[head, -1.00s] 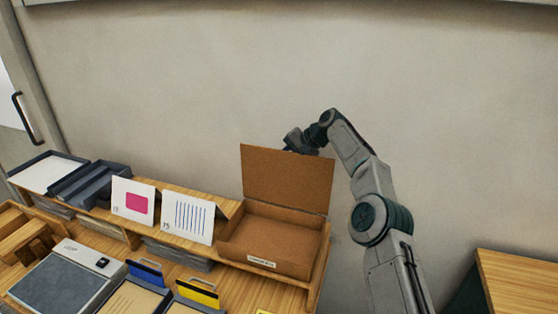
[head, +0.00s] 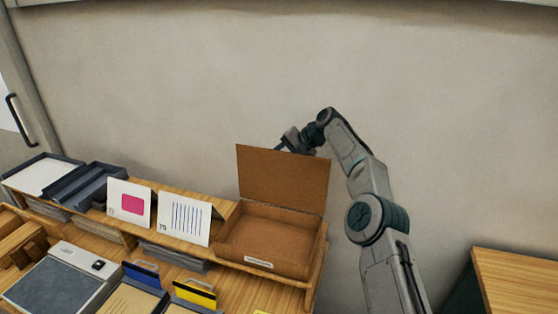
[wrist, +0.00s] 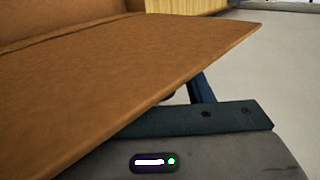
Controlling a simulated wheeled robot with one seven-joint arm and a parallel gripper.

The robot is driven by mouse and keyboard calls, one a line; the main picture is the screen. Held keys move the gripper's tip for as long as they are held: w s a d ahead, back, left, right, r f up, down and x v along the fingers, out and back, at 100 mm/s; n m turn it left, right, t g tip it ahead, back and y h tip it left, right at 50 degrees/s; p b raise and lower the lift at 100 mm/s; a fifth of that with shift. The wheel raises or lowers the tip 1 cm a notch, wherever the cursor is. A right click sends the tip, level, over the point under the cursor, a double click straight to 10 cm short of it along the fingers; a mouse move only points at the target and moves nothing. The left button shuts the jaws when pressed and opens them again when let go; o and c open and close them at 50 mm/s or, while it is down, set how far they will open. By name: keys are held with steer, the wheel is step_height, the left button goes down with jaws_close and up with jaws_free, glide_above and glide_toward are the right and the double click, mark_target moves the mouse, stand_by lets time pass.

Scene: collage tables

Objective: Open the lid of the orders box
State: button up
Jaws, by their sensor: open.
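The orders box (head: 262,260) is a brown cardboard box on the raised shelf, with a small white label on its front. Its lid (head: 283,180) stands up at the back, and the box's inside shows empty. My gripper (head: 283,147) is behind the lid's top edge, partly hidden by it. In the wrist view the lid (wrist: 120,75) fills much of the picture and covers part of my gripper (wrist: 195,95). The jaws are open, and a dark finger shows beyond the lid's edge. I cannot tell whether the gripper touches the lid.
Two cards, one with a pink square (head: 130,203) and one with blue stripes (head: 184,219), stand left of the box. Grey trays (head: 88,186) are further left. The wall (head: 420,100) is close behind. A wooden table (head: 520,275) stands at the right.

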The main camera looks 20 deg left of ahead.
steer(key=v, duration=1.3)
steer(key=shift+s+a+r, duration=0.1)
steer(key=shift+s+a, duration=0.05)
